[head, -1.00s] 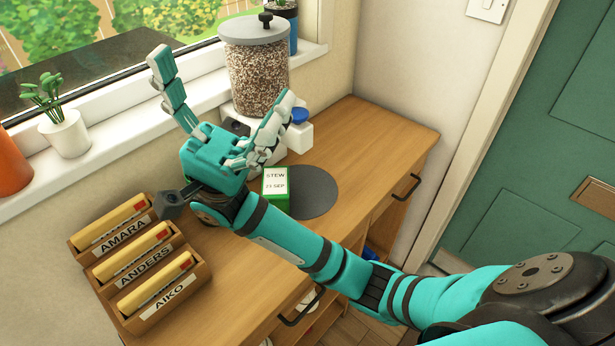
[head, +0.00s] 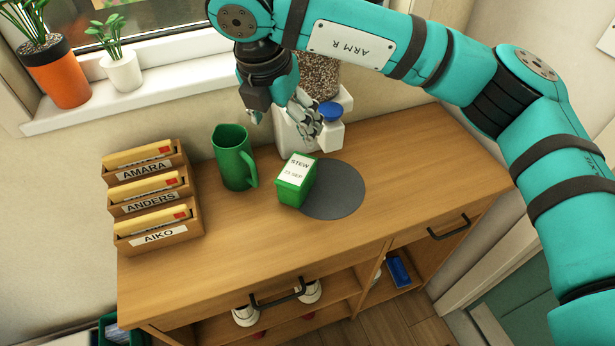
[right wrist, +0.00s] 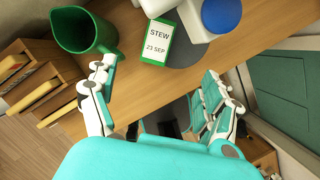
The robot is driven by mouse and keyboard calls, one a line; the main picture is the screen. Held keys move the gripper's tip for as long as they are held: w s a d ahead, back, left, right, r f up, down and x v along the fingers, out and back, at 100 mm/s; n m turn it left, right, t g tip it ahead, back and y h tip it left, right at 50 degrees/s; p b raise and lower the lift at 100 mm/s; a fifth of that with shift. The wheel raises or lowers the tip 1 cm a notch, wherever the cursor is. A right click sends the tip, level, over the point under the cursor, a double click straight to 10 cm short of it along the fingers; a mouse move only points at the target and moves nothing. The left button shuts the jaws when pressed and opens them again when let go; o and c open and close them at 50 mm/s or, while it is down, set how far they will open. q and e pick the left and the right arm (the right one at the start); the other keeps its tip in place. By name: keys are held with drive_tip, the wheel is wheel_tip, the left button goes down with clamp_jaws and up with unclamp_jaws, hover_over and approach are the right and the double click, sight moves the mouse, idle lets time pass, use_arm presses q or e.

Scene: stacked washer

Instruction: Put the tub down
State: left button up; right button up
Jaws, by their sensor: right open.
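The green tub (head: 294,184) has a white label reading STEW 23 SEP. It stands on the wooden worktop at the left edge of a dark round mat (head: 340,192); how much of its base is on the mat is hidden. It also shows in the right wrist view (right wrist: 157,44), beyond my fingertips and apart from them. My right gripper (head: 280,113) is open and empty, above the back of the worktop. In the right wrist view its fingers (right wrist: 158,80) are spread wide. My left gripper is not in view.
A green jug (head: 231,160) stands left of the tub. A white dispenser with a blue knob (head: 331,111) stands behind it, partly hidden by my arm. Letter racks (head: 160,237) labelled AMARA, ANDERS and AIKO are at the left. The front and right of the worktop (head: 420,180) are clear.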

drive_tip(key=p, duration=0.2)
hover_over(296, 170)
drive_tip(key=s, duration=0.2)
drive_tip(key=f, duration=0.9)
drive_tip(key=shift+a+f, duration=0.25)
drive_tip(key=shift+f, duration=0.1)
drive_tip(key=shift+w+f, duration=0.15)
drive_tip(key=shift+f, duration=0.3)
drive_tip(key=p+x, duration=0.1)
drive_tip(key=x, duration=0.4)
drive_tip(key=shift+w+a, duration=0.1)
drive_tip(key=shift+w, duration=0.1)
drive_tip(key=shift+f+b, duration=0.2)
drive_tip(key=shift+b, duration=0.15)
clamp_jaws()
